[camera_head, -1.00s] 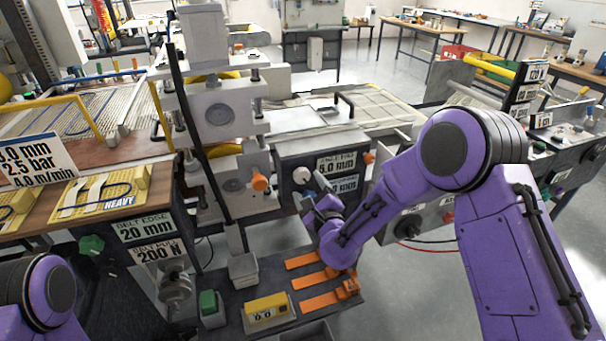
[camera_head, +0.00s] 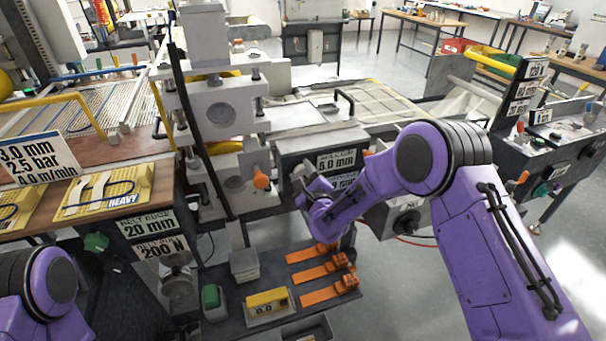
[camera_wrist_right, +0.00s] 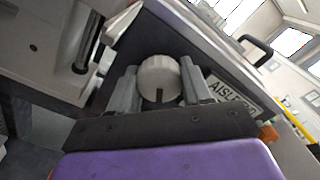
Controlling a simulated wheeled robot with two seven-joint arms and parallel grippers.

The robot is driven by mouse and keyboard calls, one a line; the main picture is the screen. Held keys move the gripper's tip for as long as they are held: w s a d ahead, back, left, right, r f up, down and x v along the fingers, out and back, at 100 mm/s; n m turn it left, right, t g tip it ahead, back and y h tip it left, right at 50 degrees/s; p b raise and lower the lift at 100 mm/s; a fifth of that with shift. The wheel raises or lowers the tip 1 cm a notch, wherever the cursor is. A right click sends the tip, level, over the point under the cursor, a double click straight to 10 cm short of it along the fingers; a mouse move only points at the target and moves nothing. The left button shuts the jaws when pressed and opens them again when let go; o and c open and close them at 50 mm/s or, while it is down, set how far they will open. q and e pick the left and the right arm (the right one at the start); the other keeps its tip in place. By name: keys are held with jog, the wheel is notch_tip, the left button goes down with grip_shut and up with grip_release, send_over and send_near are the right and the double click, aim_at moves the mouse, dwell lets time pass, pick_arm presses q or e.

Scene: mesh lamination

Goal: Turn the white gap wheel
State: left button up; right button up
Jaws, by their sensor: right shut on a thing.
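The white gap wheel (camera_wrist_right: 158,76) is a round pale knob with a dark slot on the dark front panel of the machine. In the right wrist view it sits between the two grey fingers of my right gripper (camera_wrist_right: 160,86), which is shut on it. In the head view my right gripper (camera_head: 306,184) is at the panel below and left of the 5.0 mm sign (camera_head: 337,161), and it largely hides the wheel. Only a purple part of my left arm shows at the lower left; its gripper is out of view.
An orange knob (camera_head: 261,182) stands left of my right gripper. Below lie several orange clamp-like tools (camera_head: 322,270), a yellow gauge box (camera_head: 267,300) and a green button box (camera_head: 212,301). A tall dark post (camera_head: 198,130) rises at the left.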

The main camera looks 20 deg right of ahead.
jog(key=shift+f+n, duration=0.1)
jog(key=shift+n, duration=0.2)
jog(key=n+b, duration=0.2)
jog(key=n, duration=0.1)
jog(key=shift+n, duration=0.3)
jog(key=n+b, duration=0.2)
jog(key=n, duration=0.3)
jog(key=n+b, duration=0.2)
jog(key=n, duration=0.3)
jog(key=shift+n, duration=0.4)
jog(key=shift+n+b, duration=0.5)
jog(key=shift+n, duration=1.8)
jog(key=o, duration=1.1)
jog(key=shift+c, duration=0.2)
